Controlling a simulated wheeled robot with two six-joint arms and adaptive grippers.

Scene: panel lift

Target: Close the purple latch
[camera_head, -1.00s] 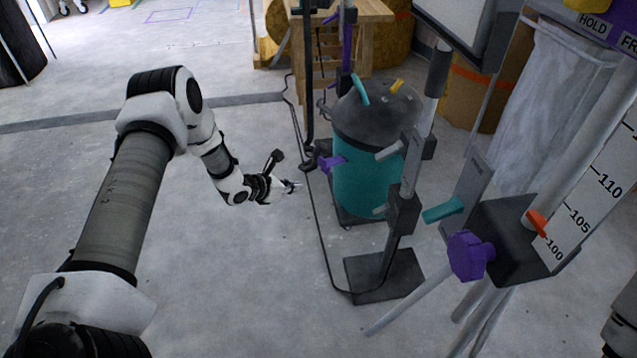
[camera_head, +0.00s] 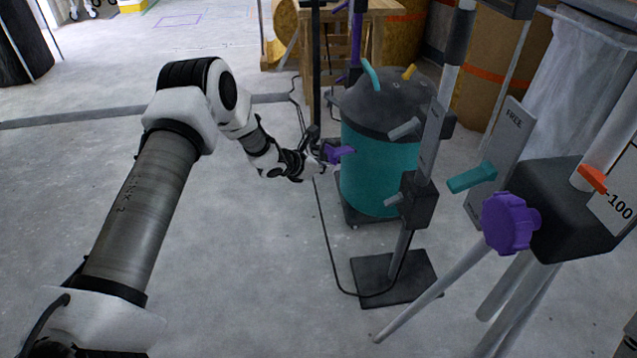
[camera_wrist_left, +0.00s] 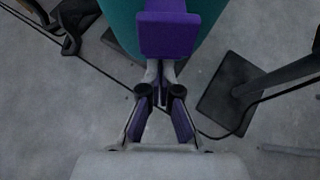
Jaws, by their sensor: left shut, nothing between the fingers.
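The purple latch (camera_head: 341,152) sticks out from the left side of the teal canister (camera_head: 375,185), just below its dark lid. In the left wrist view the latch (camera_wrist_left: 169,35) is a broad purple block at the top centre, against the teal wall (camera_wrist_left: 120,20). My left gripper (camera_head: 327,171) is shut and empty, just below and beside the latch. In the left wrist view its closed fingertips (camera_wrist_left: 160,74) lie right at the latch's lower edge. I cannot tell whether they touch it. My right gripper is not in view.
A black stand with a flat base (camera_head: 395,277) stands right of the canister. A purple knob (camera_head: 508,222) and a teal lever (camera_head: 472,177) are on a rig at the right. A dark cable (camera_head: 322,235) lies on the floor.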

